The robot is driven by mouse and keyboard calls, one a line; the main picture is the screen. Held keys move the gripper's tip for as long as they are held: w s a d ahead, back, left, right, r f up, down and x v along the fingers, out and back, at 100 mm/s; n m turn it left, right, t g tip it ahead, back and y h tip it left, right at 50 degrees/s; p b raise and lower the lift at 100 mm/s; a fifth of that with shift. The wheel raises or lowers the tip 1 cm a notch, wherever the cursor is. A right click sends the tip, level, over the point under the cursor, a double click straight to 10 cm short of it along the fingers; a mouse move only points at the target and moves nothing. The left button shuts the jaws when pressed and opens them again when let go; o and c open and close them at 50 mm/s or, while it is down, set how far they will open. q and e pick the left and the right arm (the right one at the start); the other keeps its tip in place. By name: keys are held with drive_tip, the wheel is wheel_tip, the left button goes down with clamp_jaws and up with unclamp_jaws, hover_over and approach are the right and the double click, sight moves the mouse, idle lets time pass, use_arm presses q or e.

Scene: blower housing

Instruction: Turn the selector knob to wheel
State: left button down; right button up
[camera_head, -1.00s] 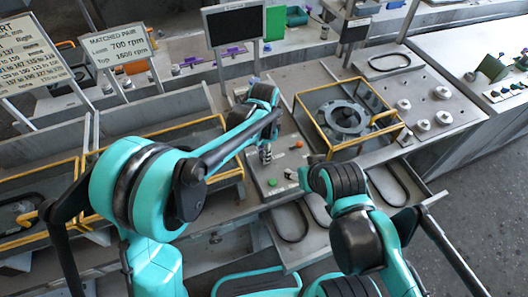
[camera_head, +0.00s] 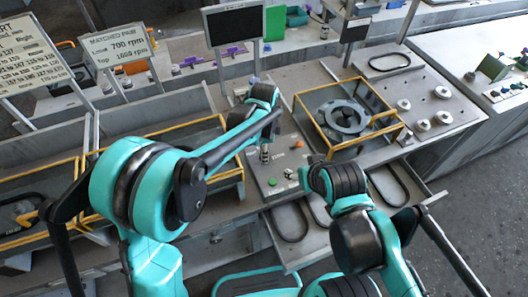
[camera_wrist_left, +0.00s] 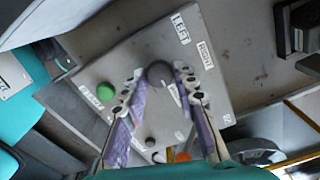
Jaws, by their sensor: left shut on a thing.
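The selector knob (camera_wrist_left: 160,73) is a dark round knob on a grey control panel (camera_wrist_left: 222,75). In the left wrist view the fingers of my left gripper (camera_wrist_left: 158,85) stand on either side of it, shut on it. A pale mark shows at the knob's lower right edge. LEFT and RIGHT labels (camera_wrist_left: 181,28) are on the panel above the knob; other labels are too small or too tilted to read surely. In the head view my left gripper (camera_head: 265,153) reaches down to the panel, and my arm hides part of it. My right gripper is hidden behind its wrist.
A green button (camera_wrist_left: 105,92) and an orange button (camera_wrist_left: 181,155) are on the same panel, with a smaller dark knob (camera_wrist_left: 150,142). A yellow-framed housing (camera_head: 345,118) stands just right of the panel. My right arm is close to the panel's front right.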

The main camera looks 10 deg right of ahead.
use_arm(q)
drive_tip(key=c, duration=1.2)
unclamp_jaws()
wheel_tip(320, 180, up, 12)
